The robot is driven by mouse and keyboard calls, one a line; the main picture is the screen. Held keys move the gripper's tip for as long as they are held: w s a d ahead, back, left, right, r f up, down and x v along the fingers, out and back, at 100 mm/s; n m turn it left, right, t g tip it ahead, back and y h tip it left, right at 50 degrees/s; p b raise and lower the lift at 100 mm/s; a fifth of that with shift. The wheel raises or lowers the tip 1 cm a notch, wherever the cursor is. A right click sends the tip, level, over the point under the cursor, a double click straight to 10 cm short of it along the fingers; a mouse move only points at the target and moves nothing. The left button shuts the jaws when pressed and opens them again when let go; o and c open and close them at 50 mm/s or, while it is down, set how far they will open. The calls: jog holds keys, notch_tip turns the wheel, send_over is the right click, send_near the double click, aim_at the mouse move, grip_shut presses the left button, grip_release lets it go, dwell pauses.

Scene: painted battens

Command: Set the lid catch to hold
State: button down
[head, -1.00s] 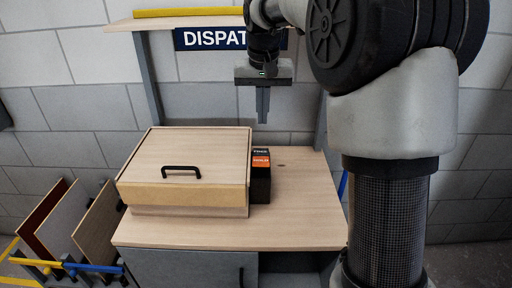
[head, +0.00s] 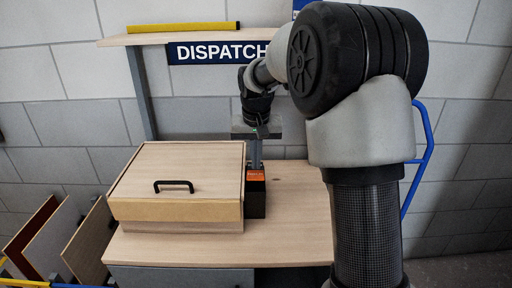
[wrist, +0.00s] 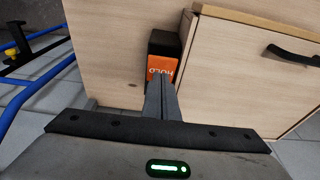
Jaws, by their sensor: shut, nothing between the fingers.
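The wooden box with a black handle (head: 174,185) on its lid (head: 185,165) stands on the bench, lid closed. The catch (head: 255,201), a small black block with an orange HOLD face, stands against the box's right side. It also shows in the wrist view, with its orange HOLD face (wrist: 160,70) partly covered. My gripper (head: 256,167) is shut and empty, pointing down over the catch. In the wrist view its fingertips (wrist: 162,78) overlap the lower part of the HOLD face; I cannot tell whether they touch it. The FREE label is hidden now.
The bench top (head: 295,220) is clear right of the catch. A shelf (head: 170,38) with a yellow bar (head: 185,27) and a DISPATCH sign (head: 215,53) is behind. Boards (head: 90,240) lean in a rack at lower left. A blue rail (head: 425,150) stands at right.

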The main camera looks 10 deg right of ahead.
aim_at(256, 179)
jog(key=shift+s+f, duration=0.2)
jog(key=shift+f, duration=0.8)
jog(key=shift+s+a+f+t+b, duration=0.15)
jog(key=shift+f+t+b, duration=0.25)
jog(key=shift+b, duration=0.75)
jog(key=b, duration=0.2)
jog(key=f+t+b, duration=0.1)
jog(key=b, duration=0.2)
jog(key=shift+s+f+h, duration=0.2)
jog(key=shift+s+h, duration=0.1)
jog(key=shift+s, duration=0.1)
jog(key=b, duration=0.2)
jog(key=t+b, duration=0.1)
jog(key=b, duration=0.1)
jog(key=shift+s+f+t, duration=0.1)
jog(key=shift+s+t, duration=0.15)
jog(key=shift+t, duration=0.05)
jog(key=shift+s+a+f, duration=0.1)
jog(key=shift+s, duration=0.05)
